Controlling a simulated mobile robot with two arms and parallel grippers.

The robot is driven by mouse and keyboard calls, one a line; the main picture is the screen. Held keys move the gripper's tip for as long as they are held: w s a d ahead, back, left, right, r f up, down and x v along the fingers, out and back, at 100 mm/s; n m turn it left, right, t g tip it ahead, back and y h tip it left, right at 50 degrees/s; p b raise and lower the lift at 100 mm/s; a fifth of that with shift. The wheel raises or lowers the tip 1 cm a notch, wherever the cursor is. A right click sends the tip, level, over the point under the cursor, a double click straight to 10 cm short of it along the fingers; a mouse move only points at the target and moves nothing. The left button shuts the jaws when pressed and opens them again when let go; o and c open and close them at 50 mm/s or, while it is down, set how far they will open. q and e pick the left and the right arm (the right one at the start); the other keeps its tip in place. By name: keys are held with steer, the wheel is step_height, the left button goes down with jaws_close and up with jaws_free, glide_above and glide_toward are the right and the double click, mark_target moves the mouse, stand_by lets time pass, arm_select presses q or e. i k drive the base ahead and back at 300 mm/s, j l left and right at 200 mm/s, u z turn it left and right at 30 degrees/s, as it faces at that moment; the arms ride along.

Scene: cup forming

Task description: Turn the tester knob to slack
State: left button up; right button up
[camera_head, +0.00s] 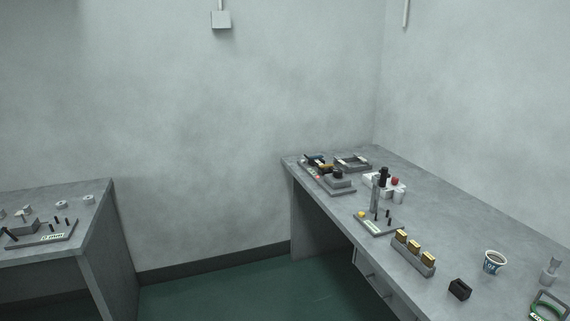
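I cannot tell for sure which device is the tester. A low grey device (340,185) with a round dark top (337,172) stands toward the far end of the right bench. An upright grey post (376,194) stands nearer, on a plate with a green-white label (376,227) and a yellow button (361,213). On the left bench, another grey device has a labelled plate (55,238) and dark pegs. All are small, and no knob setting can be read. Neither of my grippers is in view.

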mark_target(337, 173)
steer(key=i+z, duration=0.15)
steer(key=i, duration=0.35)
steer(key=i+z, duration=0.1)
steer(key=i, duration=0.4)
steer(key=i+j+z, duration=0.15)
steer(key=i, duration=0.35)
steer(key=i+j+z, duration=0.15)
steer(key=i, duration=0.35)
steer(key=i+j+z, duration=0.1)
steer(key=i, duration=0.4)
steer(key=i+j+z, duration=0.3)
steer(key=i+j, duration=0.05)
steer(key=i, duration=0.1)
